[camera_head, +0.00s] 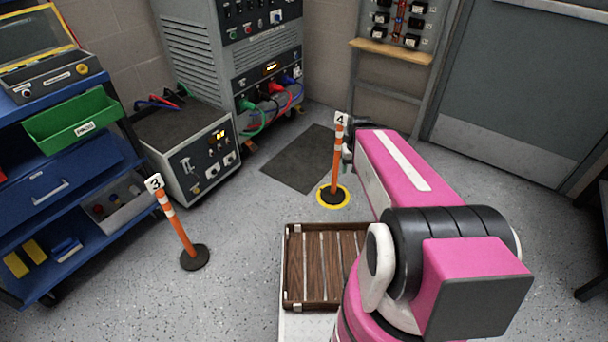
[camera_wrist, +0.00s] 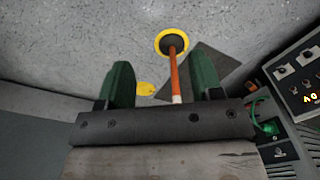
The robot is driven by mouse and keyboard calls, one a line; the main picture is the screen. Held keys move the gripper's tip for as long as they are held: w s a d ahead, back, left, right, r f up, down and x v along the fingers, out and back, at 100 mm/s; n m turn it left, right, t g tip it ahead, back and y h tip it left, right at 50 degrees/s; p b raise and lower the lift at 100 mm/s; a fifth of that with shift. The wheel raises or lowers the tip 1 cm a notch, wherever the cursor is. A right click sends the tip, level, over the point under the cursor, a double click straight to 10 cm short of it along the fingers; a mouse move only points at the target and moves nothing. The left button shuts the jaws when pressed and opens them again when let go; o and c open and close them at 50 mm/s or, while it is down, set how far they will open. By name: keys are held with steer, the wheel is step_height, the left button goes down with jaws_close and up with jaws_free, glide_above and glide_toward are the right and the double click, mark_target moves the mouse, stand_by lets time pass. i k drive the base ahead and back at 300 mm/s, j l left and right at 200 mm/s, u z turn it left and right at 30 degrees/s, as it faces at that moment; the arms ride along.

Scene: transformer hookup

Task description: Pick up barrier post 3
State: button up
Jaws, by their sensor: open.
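Barrier post 3 (camera_head: 175,221) is an orange post with white bands, a "3" sign and a round dark base. It stands upright on the floor at the left in the head view, in front of the blue cart. It is not recognizable in the wrist view. My gripper (camera_wrist: 162,74) is open, with two green fingers apart. In the head view it is mostly hidden by my arm, near the top of barrier post 4 (camera_head: 337,165), well away from post 3. In the wrist view, post 4 (camera_wrist: 174,72) shows between the fingers, nearer the right one; they are not visibly closed on it.
Post 4's base stands inside a yellow floor ring (camera_head: 347,198). A wooden slatted tray (camera_head: 296,298) is in front of me. A blue cart (camera_head: 70,215) and a grey test unit (camera_head: 190,150) stand left. A dark mat (camera_head: 290,165) lies behind. Floor around post 3 is clear.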

mark_target(194, 257)
steer(key=u, duration=1.95)
